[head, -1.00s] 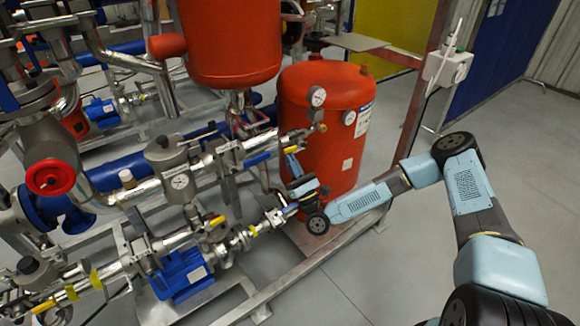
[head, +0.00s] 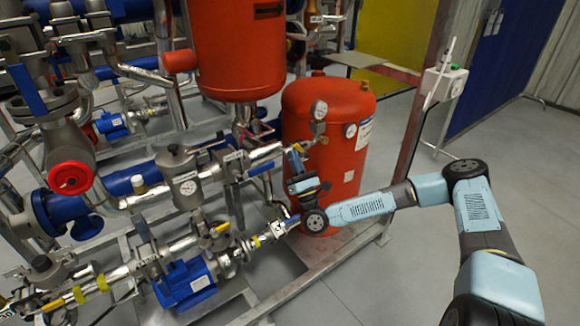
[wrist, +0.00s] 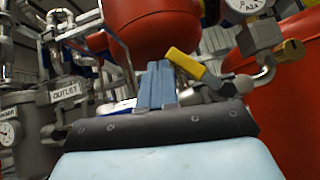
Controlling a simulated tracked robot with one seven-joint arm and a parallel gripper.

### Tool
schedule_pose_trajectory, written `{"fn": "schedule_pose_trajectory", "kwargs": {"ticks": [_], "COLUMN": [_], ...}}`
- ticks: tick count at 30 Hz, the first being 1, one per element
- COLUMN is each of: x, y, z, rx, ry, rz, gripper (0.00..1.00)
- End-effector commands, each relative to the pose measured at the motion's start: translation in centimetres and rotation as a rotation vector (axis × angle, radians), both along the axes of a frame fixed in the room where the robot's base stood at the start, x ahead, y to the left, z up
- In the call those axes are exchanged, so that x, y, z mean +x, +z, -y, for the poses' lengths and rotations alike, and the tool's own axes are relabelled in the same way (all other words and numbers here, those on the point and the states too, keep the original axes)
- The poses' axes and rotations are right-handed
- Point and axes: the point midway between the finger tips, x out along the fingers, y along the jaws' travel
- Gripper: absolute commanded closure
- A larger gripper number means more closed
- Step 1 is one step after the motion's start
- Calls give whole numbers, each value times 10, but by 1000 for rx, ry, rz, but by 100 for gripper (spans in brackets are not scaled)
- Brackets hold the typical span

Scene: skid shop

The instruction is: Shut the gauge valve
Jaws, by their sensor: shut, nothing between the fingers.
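The gauge valve shows in the wrist view as a yellow lever (wrist: 186,63) on a small grey valve body (wrist: 216,86). The lever slopes up and left from the body. A pipe runs right from there to the fitting under a round gauge (wrist: 243,4). My gripper (wrist: 157,68) is shut and empty, its blue fingers just left of the lever's free end. I cannot tell whether they touch it. In the head view my gripper (head: 294,151) is left of and below the gauge (head: 320,110), in front of the red tank; the lever is not clear there.
The red tank (head: 345,105) stands close behind my gripper. A second red vessel (head: 238,45) hangs above left. Pipes with a blue lever (head: 262,170) lie left. A blue pump (head: 186,283) sits lower left. A brass fitting (wrist: 290,50) is right of the valve. Open floor (head: 420,265) lies right.

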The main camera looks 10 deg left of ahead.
Motion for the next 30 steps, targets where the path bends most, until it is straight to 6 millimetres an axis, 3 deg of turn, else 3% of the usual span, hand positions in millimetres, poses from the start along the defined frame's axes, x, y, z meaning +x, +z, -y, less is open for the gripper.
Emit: {"fn": "schedule_pose_trajectory", "kwargs": {"ticks": [13,18,30], "x": [14,17,11], "y": [24,29,24], "z": [15,19,9], "rx": [2,82,77], "ry": [-9,-7,-7], "rz": [0,-82,-78], "gripper": [100,100,100]}}
